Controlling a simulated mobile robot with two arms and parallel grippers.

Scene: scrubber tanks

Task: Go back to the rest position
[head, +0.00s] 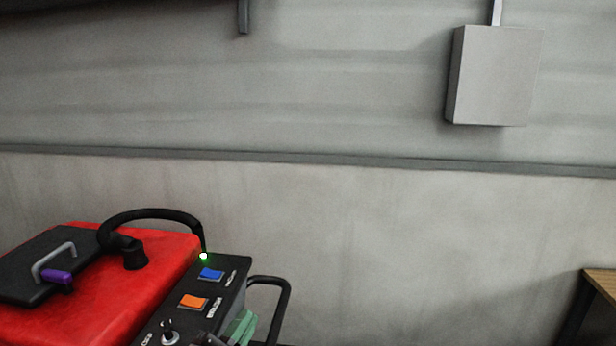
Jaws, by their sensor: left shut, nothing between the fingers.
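A red scrubber machine (150,290) stands at the lower left, with a black lid (40,262), a curved black hose (150,214) and a black control panel (228,275). The panel carries a blue switch (211,274), an orange switch (193,301), a metal toggle (169,338) and a lit green lamp (204,256). My right gripper is not in view.
A black handle bar (284,300) sticks out right of the panel, near a pale green piece (241,326). A wooden table corner (604,284) shows at the far right. A grey box (497,75) hangs on the wall. The space between machine and table looks clear.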

